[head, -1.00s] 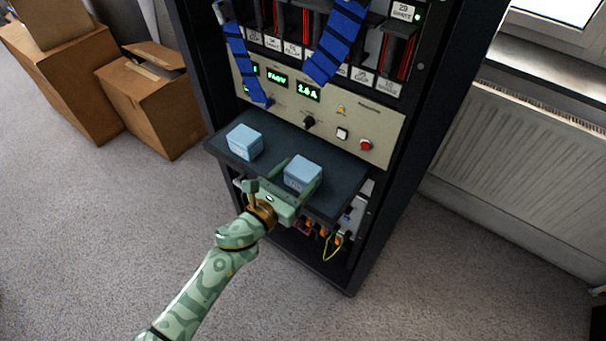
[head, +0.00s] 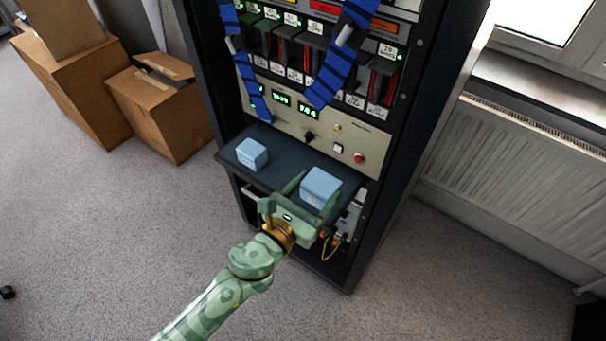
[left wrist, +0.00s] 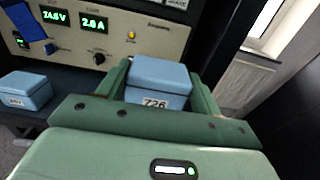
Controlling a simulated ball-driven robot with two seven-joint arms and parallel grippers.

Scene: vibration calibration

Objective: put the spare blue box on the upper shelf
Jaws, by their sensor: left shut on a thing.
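A light blue box (head: 321,190) is between the fingers of my left gripper (head: 320,182), which is shut on it. In the left wrist view the box (left wrist: 158,76) shows a white label reading 726. It appears raised a little above the right part of the dark pull-out shelf (head: 282,164). A second light blue box (head: 252,154) stands on the left of that shelf; it also shows at the left of the left wrist view (left wrist: 26,91), its label too small to read. The upper shelf cannot be made out. My right gripper is not in view.
The black rack holds a beige control panel (head: 283,118) with green displays and a red button, behind the shelf. Striped blue straps (head: 338,60) hang in front of the modules above. Cardboard boxes (head: 160,108) stand left; a radiator (head: 520,160) is right.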

